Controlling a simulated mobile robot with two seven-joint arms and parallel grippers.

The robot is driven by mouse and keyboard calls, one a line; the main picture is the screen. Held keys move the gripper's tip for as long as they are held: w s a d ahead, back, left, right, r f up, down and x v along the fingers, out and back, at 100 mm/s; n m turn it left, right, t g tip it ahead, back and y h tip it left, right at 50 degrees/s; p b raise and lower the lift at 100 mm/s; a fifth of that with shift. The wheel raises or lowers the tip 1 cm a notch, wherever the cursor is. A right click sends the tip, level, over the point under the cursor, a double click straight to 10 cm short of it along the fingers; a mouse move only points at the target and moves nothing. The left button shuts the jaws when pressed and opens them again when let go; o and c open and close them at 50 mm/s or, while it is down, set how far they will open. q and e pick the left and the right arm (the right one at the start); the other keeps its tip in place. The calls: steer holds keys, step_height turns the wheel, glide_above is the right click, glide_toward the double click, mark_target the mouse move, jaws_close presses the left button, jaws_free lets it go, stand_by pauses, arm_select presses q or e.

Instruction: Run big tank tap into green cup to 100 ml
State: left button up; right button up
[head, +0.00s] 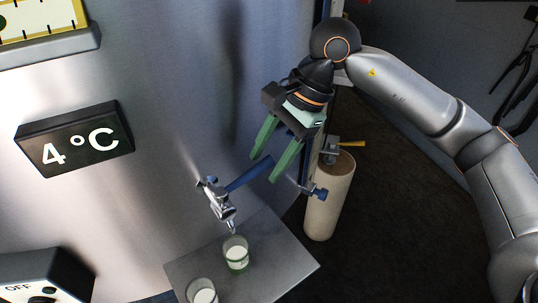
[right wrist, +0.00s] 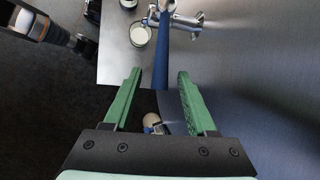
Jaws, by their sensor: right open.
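The big steel tank (head: 150,70) has a chrome tap (head: 218,197) with a long blue lever (head: 250,174). A clear, green-tinted cup (head: 236,255) stands upright under the spout with white liquid in it. I cannot read its level against any mark, nor tell whether liquid is flowing. My right gripper (head: 265,168) is open by the lever's free end. In the right wrist view its green fingers (right wrist: 159,75) stand on either side of the blue lever (right wrist: 161,55), apart from it. The cup (right wrist: 140,35) shows beyond.
A second cup (head: 202,292) with white liquid stands nearer on the same metal shelf (head: 285,270). A 4 °C sign (head: 75,146) and a switch box (head: 45,277) are on the left.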

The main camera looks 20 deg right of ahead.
jaws_close()
stand_by(0.5)
stand_by(1.0)
